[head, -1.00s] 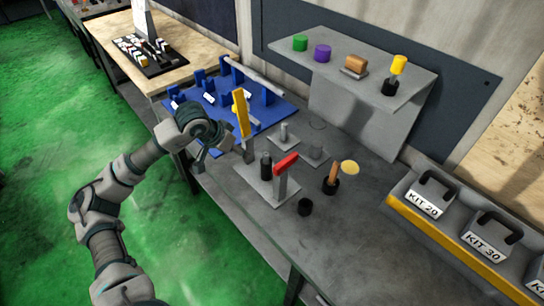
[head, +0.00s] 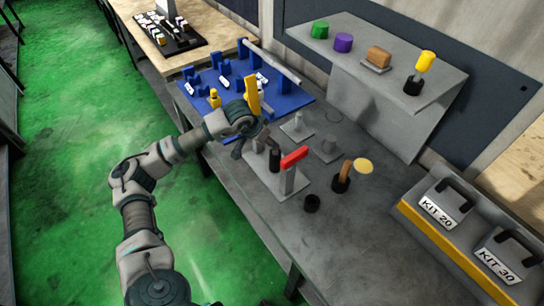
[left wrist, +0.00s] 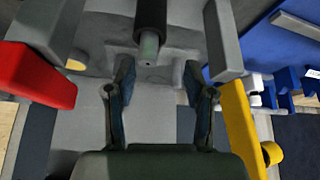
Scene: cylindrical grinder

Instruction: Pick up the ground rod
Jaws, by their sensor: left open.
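A short upright rod with a black sleeve (head: 275,159) stands on a grey base plate (head: 291,203), between a post with a red handle (head: 294,157) and one with a yellow handle (head: 252,97). In the left wrist view the black sleeve (left wrist: 150,18) and its grey end show just beyond my fingertips, apart from them. A longer grey rod (head: 270,60) lies across the blue fixture at the back; I cannot tell which is the ground rod. My left gripper (head: 258,146) is open and empty by the yellow handle; it also shows in the left wrist view (left wrist: 158,70).
The blue fixture (head: 290,101) stands behind. A grey shelf (head: 390,65) holds green, purple, brown and yellow items. The front right bench is clear.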

